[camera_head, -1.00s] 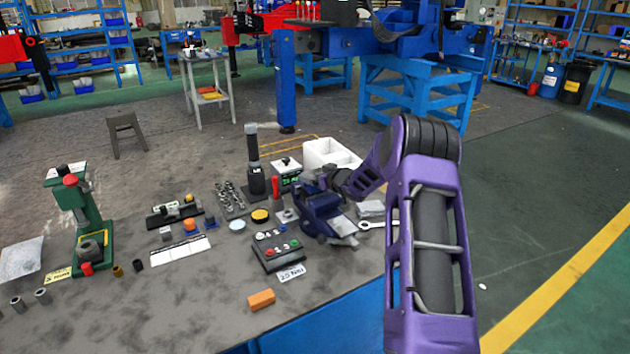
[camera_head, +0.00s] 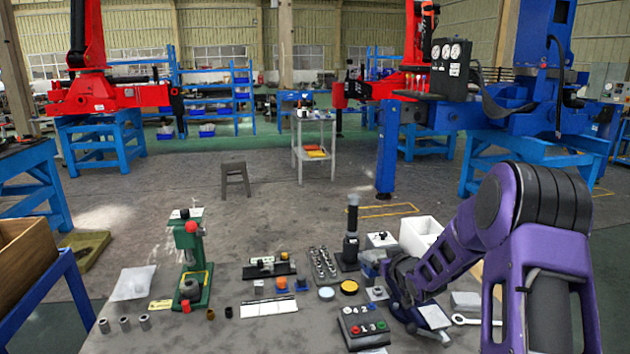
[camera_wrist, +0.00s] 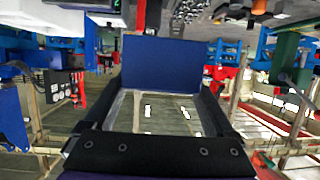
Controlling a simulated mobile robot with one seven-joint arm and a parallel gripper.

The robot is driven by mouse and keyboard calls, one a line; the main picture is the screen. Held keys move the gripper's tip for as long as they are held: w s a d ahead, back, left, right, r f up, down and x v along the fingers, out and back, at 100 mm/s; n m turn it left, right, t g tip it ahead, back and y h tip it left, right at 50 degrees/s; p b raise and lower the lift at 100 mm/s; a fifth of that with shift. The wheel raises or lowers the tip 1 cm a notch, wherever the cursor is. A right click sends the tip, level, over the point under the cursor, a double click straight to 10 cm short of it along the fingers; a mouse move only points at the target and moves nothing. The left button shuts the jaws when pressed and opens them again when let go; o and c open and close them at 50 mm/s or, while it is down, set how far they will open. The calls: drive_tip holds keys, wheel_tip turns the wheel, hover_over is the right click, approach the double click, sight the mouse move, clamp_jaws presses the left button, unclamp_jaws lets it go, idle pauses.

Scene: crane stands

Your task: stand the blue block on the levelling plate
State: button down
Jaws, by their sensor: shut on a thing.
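The blue block (camera_wrist: 165,66) fills the space between the fingers of my gripper (camera_wrist: 163,88) in the wrist view, and the gripper is shut on it. In the head view my gripper (camera_head: 386,268) is above the bench near the dark blue vice, with a blue patch at its tip that looks like the block. The block's far side is hidden. A small grey square plate (camera_head: 376,293) lies on the bench just below and left of the gripper; I cannot tell for sure that it is the levelling plate.
The vice (camera_head: 398,302) and a button box (camera_head: 364,327) stand close by. A tall black cylinder on a stand (camera_head: 352,220) and a white bin (camera_head: 420,232) are behind. A green press (camera_head: 190,262) stands at left. The bench's front middle is fairly clear.

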drive_tip(key=s+a+f+m+h+p, duration=0.1)
drive_tip(key=s+a, duration=0.1)
drive_tip(key=s, duration=0.6)
drive_tip(key=s+a+f+m+h, duration=0.1)
drive_tip(key=s+f+h, duration=0.1)
drive_tip(key=s, duration=0.7)
drive_tip(key=shift+a+m+p, duration=0.35)
drive_tip(key=shift+a+m, duration=0.05)
drive_tip(key=shift+s+f, duration=0.1)
drive_tip(key=shift+f, duration=0.05)
